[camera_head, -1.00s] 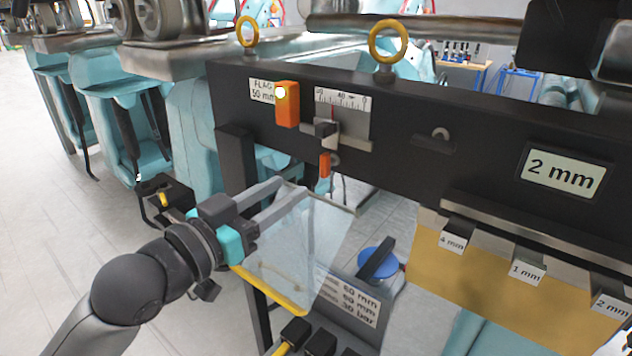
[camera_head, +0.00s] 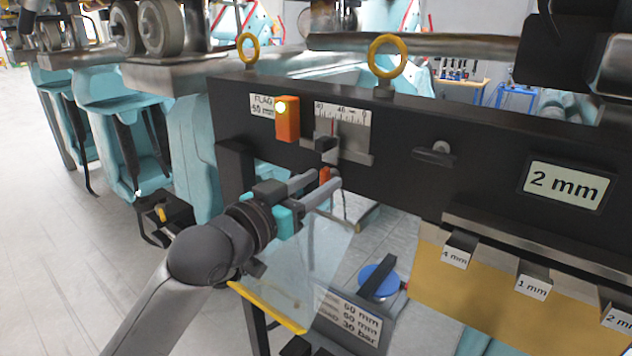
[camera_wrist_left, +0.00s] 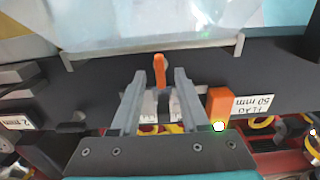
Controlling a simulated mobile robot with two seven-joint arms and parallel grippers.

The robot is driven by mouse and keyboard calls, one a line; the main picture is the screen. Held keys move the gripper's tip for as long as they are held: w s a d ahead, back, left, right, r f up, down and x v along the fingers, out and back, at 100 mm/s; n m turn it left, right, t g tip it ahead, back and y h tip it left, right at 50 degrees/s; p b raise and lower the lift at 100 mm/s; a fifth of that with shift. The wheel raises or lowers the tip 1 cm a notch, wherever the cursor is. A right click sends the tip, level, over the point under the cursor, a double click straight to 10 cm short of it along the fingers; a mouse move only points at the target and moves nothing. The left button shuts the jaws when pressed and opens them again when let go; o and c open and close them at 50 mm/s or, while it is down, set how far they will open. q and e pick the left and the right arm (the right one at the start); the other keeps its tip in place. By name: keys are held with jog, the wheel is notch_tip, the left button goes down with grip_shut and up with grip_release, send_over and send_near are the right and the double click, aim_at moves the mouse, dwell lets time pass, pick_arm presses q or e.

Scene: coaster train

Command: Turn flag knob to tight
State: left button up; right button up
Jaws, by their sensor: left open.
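The flag gauge has a label (camera_head: 263,106) reading FLAG 50 mm, an orange box (camera_head: 287,119) with a lit lamp, and a scale plate (camera_head: 352,122) with a dark slider block (camera_head: 326,145) under it. A small orange knob (camera_head: 324,175) hangs below the slider. My left gripper (camera_head: 327,180) is open at the knob, which is partly hidden by the fingers. In the left wrist view the orange knob (camera_wrist_left: 159,70) stands upright between the fingertips (camera_wrist_left: 160,78), with a gap on both sides. My right gripper is not in view.
The black beam (camera_head: 480,165) carries yellow rings (camera_head: 387,48) and a 2 mm display (camera_head: 563,186). A clear panel with a yellow edge (camera_head: 266,307) hangs below my gripper. A blue round knob (camera_head: 378,279) is lower down. Tagged blocks (camera_head: 458,250) are at right.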

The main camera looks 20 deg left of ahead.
pick_arm(q)
grip_shut()
dwell(0.3)
dwell(0.3)
